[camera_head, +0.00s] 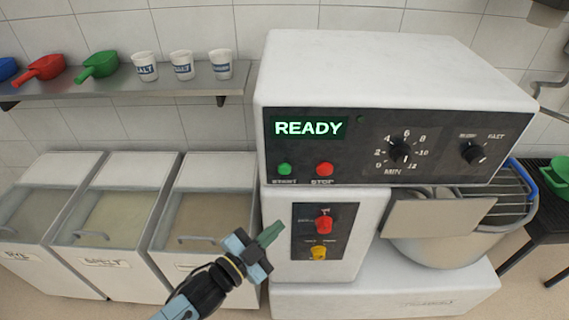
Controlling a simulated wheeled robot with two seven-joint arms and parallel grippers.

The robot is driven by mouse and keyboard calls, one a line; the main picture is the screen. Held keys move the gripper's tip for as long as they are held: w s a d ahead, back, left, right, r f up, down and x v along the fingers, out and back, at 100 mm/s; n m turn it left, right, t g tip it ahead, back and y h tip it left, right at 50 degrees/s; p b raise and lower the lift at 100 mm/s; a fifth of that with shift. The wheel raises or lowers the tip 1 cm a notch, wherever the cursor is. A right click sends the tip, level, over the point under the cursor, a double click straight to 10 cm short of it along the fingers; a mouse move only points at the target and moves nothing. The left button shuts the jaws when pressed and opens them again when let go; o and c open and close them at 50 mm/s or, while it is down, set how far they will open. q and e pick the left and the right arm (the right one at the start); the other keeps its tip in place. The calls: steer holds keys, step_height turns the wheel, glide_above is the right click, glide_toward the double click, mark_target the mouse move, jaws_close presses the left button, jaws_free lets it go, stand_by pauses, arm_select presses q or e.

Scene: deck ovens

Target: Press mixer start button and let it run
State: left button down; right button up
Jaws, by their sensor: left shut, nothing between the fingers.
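The white mixer (395,75) stands in the middle, with a dark control panel on its front. Its lit display (308,128) reads READY in green. Below the display are the green START button (285,169) and the red STOP button (324,169). To the right are a timer dial (401,152) marked MIN and a speed dial (473,153). My left gripper (272,233) is shut and empty, below the START button and in front of the lower body's left edge, apart from the button in the picture. My right gripper is not in view.
A lower panel (321,232) holds a red and a yellow knob. The metal bowl (455,247) with a wire guard (495,195) sits at right. Several lidded bins (200,210) stand at left. A shelf (130,83) above carries scoops and white cups. A green item lies far right.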

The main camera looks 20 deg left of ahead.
arm_select(q)
step_height(320, 180, up, 6)
steer(key=d+m+h, duration=0.1)
steer(key=shift+s+d+t+h, duration=0.2)
steer(key=shift+d+t+h, duration=0.1)
steer(key=shift+t, duration=0.1)
steer(key=shift+w+a+r, duration=0.1)
steer(key=b, duration=0.2)
glide_toward(285, 169)
steer(key=w+d, duration=0.4)
steer(key=shift+d+r, duration=0.25)
steer(key=shift+d, duration=0.15)
steer(key=shift+w, duration=0.15)
stand_by(1.2)
steer(key=shift+w+a, duration=0.1)
steer(key=shift+w, duration=0.2)
